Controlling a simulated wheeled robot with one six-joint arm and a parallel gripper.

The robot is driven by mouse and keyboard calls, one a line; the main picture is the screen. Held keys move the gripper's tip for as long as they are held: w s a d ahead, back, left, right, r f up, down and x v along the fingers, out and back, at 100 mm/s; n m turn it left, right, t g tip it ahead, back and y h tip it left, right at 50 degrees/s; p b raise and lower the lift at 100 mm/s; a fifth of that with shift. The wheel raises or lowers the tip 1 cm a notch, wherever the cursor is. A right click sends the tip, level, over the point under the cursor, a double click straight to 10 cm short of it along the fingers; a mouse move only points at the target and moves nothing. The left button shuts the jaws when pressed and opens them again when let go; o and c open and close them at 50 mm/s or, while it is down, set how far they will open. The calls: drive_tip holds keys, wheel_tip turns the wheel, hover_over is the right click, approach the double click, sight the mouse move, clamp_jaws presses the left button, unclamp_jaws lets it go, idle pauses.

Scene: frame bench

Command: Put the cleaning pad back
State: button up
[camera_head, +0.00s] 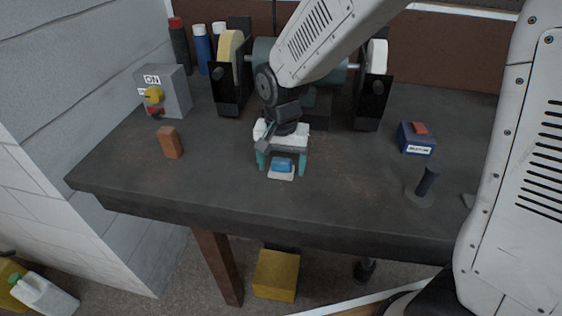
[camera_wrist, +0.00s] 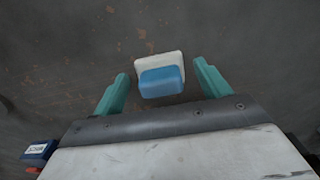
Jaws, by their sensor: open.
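A small blue block, which looks like the cleaning pad (camera_head: 282,164), sits on a thin white square piece (camera_head: 281,176) on the dark bench. The blue pad (camera_wrist: 162,82) and the white piece (camera_wrist: 157,60) also show in the wrist view. I cannot tell whether they are joined. My gripper (camera_head: 282,168) points down over them, with its teal fingers apart. In the wrist view, my gripper (camera_wrist: 161,74) has one finger on each side of the pad, with gaps visible. Nothing is held.
A bench grinder (camera_head: 297,58) stands behind my gripper. A switch box (camera_head: 170,92) and a brown block (camera_head: 169,142) are to the left. A labelled dark blue box (camera_head: 416,140) with a red piece on top and a short dark post (camera_head: 427,182) are to the right.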

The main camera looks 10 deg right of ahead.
sight(282, 161)
drive_tip(key=shift+r, duration=0.1)
wheel_tip(282, 161, up, 12)
drive_tip(key=s+d+r+n, duration=0.1)
drive_tip(key=s+d+n, duration=0.1)
drive_tip(key=s+d, duration=0.6)
drive_tip(key=s+d+r+n+t, duration=0.1)
drive_tip(key=s+d+r+n, duration=0.1)
drive_tip(key=s+d, duration=0.6)
drive_tip(key=s, duration=0.5)
drive_tip(key=shift+s+r, duration=0.3)
drive_tip(key=shift+s, duration=0.05)
